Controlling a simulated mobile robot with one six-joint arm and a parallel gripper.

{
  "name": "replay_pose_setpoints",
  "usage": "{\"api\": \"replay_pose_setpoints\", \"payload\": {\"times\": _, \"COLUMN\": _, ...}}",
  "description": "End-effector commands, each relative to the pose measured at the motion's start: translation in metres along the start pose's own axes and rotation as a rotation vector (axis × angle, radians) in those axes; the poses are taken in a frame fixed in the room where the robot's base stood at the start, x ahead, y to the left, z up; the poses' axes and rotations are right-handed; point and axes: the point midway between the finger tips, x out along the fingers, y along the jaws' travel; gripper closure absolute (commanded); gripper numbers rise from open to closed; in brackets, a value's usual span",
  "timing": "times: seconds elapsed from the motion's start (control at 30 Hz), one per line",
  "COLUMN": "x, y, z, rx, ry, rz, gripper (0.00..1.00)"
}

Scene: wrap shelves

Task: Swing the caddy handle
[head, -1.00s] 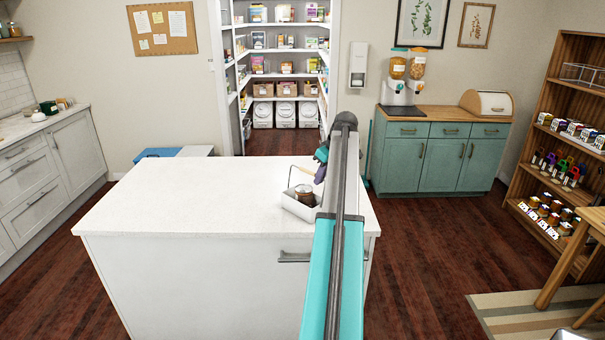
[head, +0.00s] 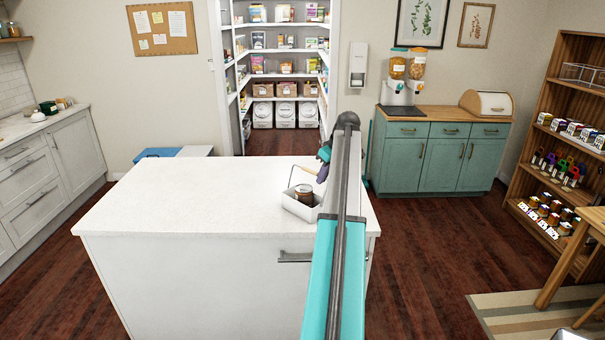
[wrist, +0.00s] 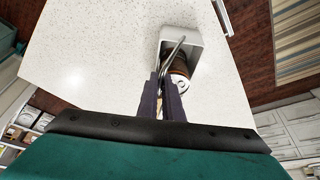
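The white caddy (head: 297,209) stands on the right part of the island's white top, with a brown jar (head: 304,195) inside. Its thin handle (head: 291,176) is raised above the box and reaches right toward my gripper (head: 321,173). In the wrist view, the caddy (wrist: 197,42) is beyond the fingers, with the jar (wrist: 181,68) partly hidden. The grey handle bar (wrist: 173,55) runs down to the purple fingertips. My gripper (wrist: 163,90) looks closed around the handle, with a sliver of tan between the fingers. My arm hides part of the caddy's right side in the head view.
The island top (head: 200,195) is clear to the left of the caddy. Its front edge and a drawer handle (head: 293,257) are near the caddy. A teal cabinet (head: 440,155) and pantry shelves (head: 285,80) stand behind.

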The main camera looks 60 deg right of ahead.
Motion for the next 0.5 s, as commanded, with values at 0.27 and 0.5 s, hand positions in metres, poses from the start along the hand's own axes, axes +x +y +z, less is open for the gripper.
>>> {"api": "replay_pose_setpoints", "payload": {"times": 0.27, "x": 0.003, "y": 0.009, "z": 0.001, "rx": 0.001, "ry": 0.0, "rz": 0.0, "gripper": 0.98}}
{"api": "replay_pose_setpoints", "payload": {"times": 0.5, "x": 0.006, "y": 0.015, "z": 0.003, "rx": 0.001, "ry": -0.001, "rz": 0.0, "gripper": 0.98}}
